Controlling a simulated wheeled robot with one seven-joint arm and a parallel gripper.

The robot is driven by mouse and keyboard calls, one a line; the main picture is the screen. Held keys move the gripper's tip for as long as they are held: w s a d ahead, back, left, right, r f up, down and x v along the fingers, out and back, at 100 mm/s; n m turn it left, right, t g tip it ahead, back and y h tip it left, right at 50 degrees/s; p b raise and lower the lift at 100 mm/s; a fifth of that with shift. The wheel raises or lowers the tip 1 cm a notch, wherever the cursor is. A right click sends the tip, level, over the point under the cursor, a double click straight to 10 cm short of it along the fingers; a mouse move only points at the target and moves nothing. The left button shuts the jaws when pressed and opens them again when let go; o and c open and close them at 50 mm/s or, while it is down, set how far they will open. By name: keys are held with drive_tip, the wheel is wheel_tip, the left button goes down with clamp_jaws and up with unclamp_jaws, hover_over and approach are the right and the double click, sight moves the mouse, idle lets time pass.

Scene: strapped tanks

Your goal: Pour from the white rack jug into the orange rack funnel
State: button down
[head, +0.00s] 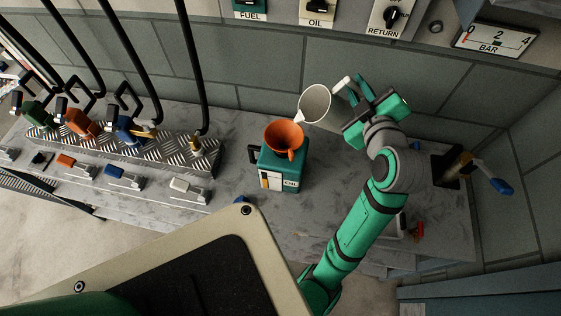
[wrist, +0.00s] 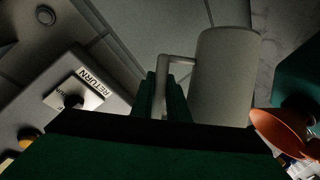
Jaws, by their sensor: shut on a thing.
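The white jug (head: 315,102) is tilted in the air, its open mouth toward the lower left, beside and above the orange funnel (head: 283,136). The funnel sits on top of a green can (head: 284,172) marked OIL on the bench. My gripper (head: 349,94) is shut on the jug's handle, to the right of the jug. In the wrist view the handle (wrist: 164,85) runs between the green fingers, and the jug's body (wrist: 222,80) is right of them. The funnel (wrist: 283,130) shows at the right edge there. I cannot see any liquid leaving the jug.
Several coloured nozzles with black hoses stand on a tread-plate rack (head: 165,152) at the left. A dark holder with a blue-handled lever (head: 499,186) is at the right. Panels with knobs and a BAR gauge (head: 496,40) line the wall behind.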

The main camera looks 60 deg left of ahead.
sight(351, 78)
idle(0.7)
drive_tip(key=shift+s+r+n, duration=0.3)
drive_tip(key=shift+r+n, duration=0.1)
drive_tip(key=shift+r, duration=0.3)
idle(0.5)
drive_tip(key=shift+s+r+n+t, duration=0.3)
drive_tip(key=shift+r, duration=0.2)
drive_tip(key=shift+s+a+r, duration=0.1)
drive_tip(key=shift+r, duration=0.05)
idle(1.4)
drive_tip(key=shift+s+r+n+t+y, duration=0.3)
drive_tip(key=shift+s+r+n, duration=0.1)
drive_tip(key=shift+r+n, duration=0.15)
drive_tip(key=shift+s+r, duration=0.1)
idle(1.4)
